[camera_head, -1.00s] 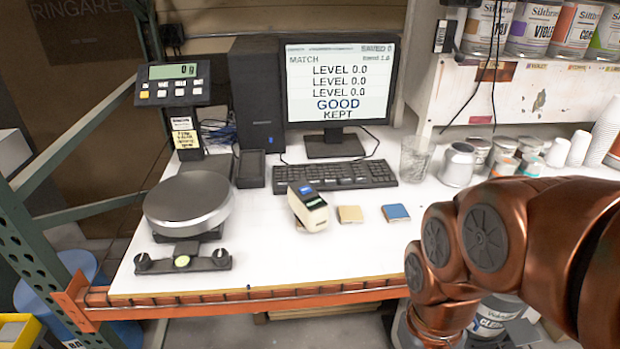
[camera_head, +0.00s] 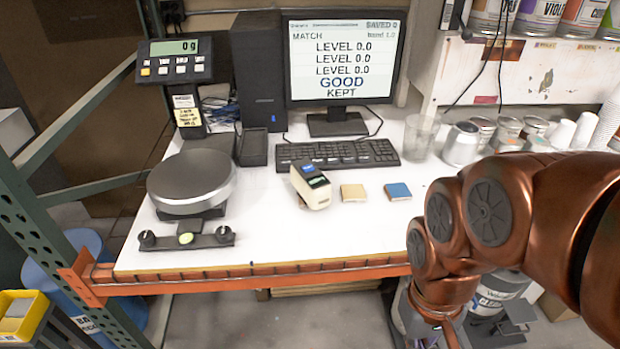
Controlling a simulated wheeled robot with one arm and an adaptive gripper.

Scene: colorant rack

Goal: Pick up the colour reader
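The colour reader (camera_head: 311,187) is a small white handheld device with a dark top and a little lit screen. It sits on the white bench top, in front of the keyboard, tilted slightly in the picture. A tan sample chip (camera_head: 353,193) and a blue sample chip (camera_head: 398,191) lie to its right. My copper-coloured arm comes in from the right and bends down past the bench's front edge. My gripper is not visible; the arm runs out at the bottom of the picture. Nothing touches the colour reader.
A scale with a round pan (camera_head: 191,178) stands at left. The keyboard (camera_head: 338,153) and monitor (camera_head: 340,62) are behind. A glass (camera_head: 420,136) and several cans and cups stand at back right. The bench's orange front beam (camera_head: 300,281) is an edge. Bench space before the chips is clear.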

